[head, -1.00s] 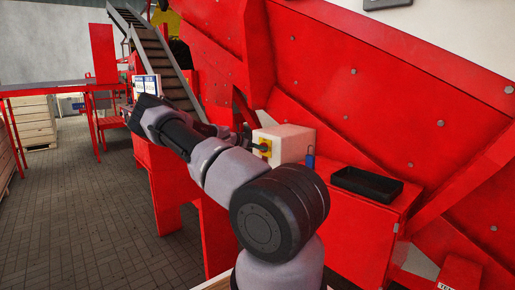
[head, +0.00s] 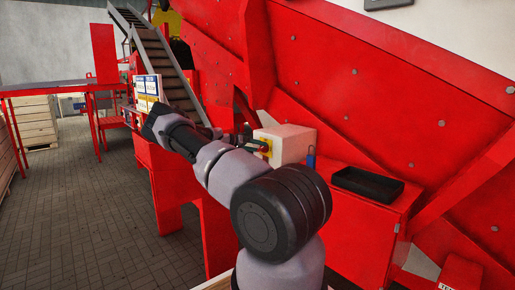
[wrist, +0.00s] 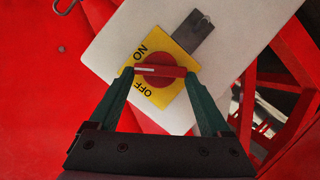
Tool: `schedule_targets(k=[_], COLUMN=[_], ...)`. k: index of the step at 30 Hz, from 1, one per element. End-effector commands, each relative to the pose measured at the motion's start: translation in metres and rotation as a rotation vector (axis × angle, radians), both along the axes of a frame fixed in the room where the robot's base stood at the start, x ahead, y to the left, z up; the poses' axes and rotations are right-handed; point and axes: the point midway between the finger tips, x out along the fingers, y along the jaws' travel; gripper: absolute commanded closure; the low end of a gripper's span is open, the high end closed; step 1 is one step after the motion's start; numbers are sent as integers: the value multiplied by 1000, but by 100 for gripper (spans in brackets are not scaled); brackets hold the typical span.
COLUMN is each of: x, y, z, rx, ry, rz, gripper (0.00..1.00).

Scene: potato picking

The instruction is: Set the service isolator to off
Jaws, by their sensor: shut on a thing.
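The service isolator is a white box (head: 292,145) with a yellow plate (wrist: 181,98) and a red rotary handle (wrist: 160,80). In the wrist view, ON is printed at the plate's upper left and OFF at its lower left. The handle's bar lies nearly level in that picture, and its white line reaches left to between the two words. My gripper (wrist: 160,71) has its green fingers on the two ends of the bar, shut on it. In the head view my gripper (head: 256,147) is at the box's left face, partly hidden by my arm.
A grey tab (wrist: 195,33) sits on the box beside the plate. A black tray (head: 367,184) lies on the red cabinet to the right. Sloping red machine panels (head: 385,105) rise behind. Open paved floor (head: 95,225) is at the left.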

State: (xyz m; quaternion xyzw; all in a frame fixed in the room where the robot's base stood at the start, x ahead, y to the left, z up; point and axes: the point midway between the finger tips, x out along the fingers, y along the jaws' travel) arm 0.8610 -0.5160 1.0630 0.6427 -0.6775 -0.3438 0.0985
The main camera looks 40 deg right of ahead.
Motion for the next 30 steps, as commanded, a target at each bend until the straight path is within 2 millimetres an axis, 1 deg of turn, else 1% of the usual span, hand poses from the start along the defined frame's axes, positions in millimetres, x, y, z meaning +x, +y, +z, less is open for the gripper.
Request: schedule_targets(k=[21, 30], x=[7, 7], y=[1, 1], z=[-10, -13], rx=[-52, -67], ry=[665, 854], rz=[2, 3], gripper=[74, 74])
